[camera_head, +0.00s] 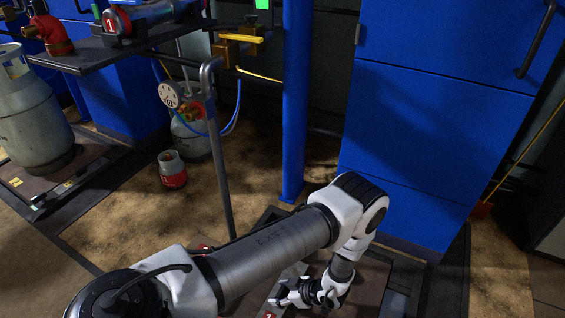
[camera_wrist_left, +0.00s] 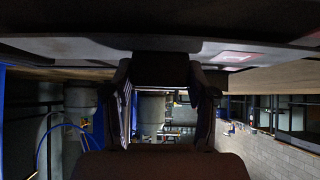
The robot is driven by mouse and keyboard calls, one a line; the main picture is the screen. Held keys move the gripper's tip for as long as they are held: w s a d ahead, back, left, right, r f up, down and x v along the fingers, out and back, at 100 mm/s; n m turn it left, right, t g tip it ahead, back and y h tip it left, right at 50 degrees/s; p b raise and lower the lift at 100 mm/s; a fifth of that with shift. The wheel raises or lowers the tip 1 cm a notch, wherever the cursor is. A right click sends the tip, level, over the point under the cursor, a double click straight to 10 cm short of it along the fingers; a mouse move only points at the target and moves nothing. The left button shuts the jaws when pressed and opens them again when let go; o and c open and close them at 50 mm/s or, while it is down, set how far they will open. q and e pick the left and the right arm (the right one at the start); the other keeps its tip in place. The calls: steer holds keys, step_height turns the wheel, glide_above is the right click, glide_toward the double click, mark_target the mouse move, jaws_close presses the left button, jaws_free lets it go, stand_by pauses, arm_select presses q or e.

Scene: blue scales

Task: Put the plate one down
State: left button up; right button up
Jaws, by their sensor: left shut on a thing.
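My left gripper (camera_head: 284,293) is low in the head view, at the end of my arm, over the dark scale platform (camera_head: 372,284) in front of the blue cabinet. It is shut on the plate. In the wrist view the plate (camera_wrist_left: 80,48) is a wide grey slab with a dark face, crossing the top of the picture at the gripper fingers (camera_wrist_left: 163,85). A red label (camera_wrist_left: 232,57) shows on it. In the head view my arm and gripper hide much of the plate. I cannot tell whether it touches the platform. My right gripper is not in view.
A blue post (camera_head: 297,100) and a blue cabinet (camera_head: 420,130) stand behind the platform. A small red cylinder (camera_head: 172,170) and a large gas cylinder (camera_head: 32,120) stand farther left.

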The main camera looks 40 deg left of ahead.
arm_select(q)
steer(key=shift+f, duration=0.75)
steer(key=shift+r, duration=0.2)
steer(key=shift+f, duration=0.1)
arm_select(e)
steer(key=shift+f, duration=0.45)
arm_select(q)
steer(key=o, duration=1.5)
